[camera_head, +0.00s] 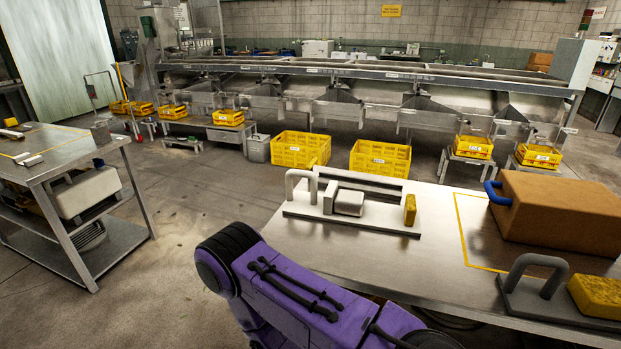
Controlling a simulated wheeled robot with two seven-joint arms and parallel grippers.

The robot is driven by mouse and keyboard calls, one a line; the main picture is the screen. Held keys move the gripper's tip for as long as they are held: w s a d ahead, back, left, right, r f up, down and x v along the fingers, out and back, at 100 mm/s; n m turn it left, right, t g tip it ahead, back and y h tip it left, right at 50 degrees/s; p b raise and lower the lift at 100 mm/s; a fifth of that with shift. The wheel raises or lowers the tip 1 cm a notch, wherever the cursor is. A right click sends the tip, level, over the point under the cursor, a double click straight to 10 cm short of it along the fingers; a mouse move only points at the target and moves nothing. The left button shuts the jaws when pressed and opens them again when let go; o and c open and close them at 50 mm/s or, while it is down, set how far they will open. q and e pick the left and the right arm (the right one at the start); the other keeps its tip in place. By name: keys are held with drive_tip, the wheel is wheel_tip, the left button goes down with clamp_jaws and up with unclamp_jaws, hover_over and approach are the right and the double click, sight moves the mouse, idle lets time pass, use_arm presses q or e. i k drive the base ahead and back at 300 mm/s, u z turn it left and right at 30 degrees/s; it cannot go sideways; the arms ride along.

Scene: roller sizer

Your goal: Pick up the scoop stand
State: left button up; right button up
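A white stand (299,210) with an upright arch handle at its left end rests on the metal table (340,249). It carries a grey-white block-like piece (349,202) in the middle and a yellow block (410,209) at its right end. It looks like the scoop stand, but I cannot tell for certain. A dark grey stand (521,296) with a similar arch handle and a yellow block (597,296) sits at the table's near right, cut off by the frame. My purple arm link crosses the bottom centre. Neither of my grippers is in view.
A brown case (563,212) with a blue handle sits on the table's right, near a yellow outline (463,231). A metal shelf table (76,152) stands at left. Yellow crates (300,148) and a long sizer machine (370,72) are behind. Open floor lies left of centre.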

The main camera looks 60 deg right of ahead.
sight(349, 208)
drive_tip(key=i, duration=0.25)
drive_tip(key=z, duration=1.15)
